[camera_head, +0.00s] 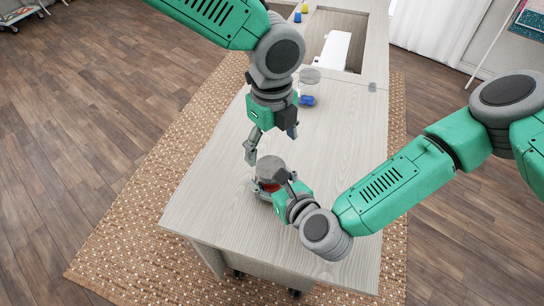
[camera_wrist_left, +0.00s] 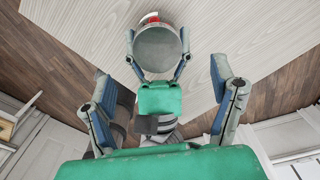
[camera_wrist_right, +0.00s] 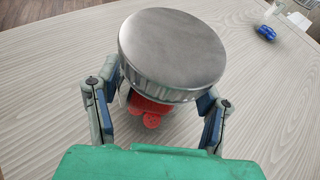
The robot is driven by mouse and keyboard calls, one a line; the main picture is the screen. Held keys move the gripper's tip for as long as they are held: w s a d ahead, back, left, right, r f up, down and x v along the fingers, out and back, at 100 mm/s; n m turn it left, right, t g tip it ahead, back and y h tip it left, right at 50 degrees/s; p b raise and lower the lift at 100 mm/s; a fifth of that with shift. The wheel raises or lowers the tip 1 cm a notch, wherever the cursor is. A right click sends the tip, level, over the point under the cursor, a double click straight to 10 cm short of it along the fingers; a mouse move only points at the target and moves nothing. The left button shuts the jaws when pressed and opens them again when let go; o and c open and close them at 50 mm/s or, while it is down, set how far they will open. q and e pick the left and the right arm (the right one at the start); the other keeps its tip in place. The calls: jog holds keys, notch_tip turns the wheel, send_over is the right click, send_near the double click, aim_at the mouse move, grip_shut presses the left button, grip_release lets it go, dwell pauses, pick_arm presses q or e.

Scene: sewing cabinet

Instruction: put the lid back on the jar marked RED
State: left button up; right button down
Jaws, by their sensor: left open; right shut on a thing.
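The jar with red contents (camera_wrist_right: 150,108) stands on the table beneath a round grey metal lid (camera_wrist_right: 172,48). In the head view the lid (camera_head: 271,168) lies over the jar's mouth; I cannot tell whether it is fully seated. No RED marking is readable. My right gripper (camera_wrist_right: 158,108) is shut on the jar, one finger on each side. My left gripper (camera_head: 270,142) is open and empty, above and apart from the lid. In the left wrist view the lid (camera_wrist_left: 158,48) shows beyond the open fingers, between the right gripper's fingers.
Another clear jar with a grey lid (camera_head: 310,75) and blue contents (camera_head: 306,100) stands further back. Behind it is a cabinet opening with a white object (camera_head: 335,50). Yellow (camera_head: 297,17) and blue (camera_head: 304,8) items sit at the far edge. The tabletop's middle (camera_head: 335,125) is clear.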

pick_arm(q)
notch_tip(320, 180, up, 5)
jog(key=shift+r, duration=0.15)
pick_arm(e)
jog(key=shift+c, duration=1.5)
grip_release()
jog(key=v, duration=1.2)
jog(key=shift+d, duration=0.15)
jog(key=shift+w+f, duration=0.1)
jog(key=shift+f, duration=0.05)
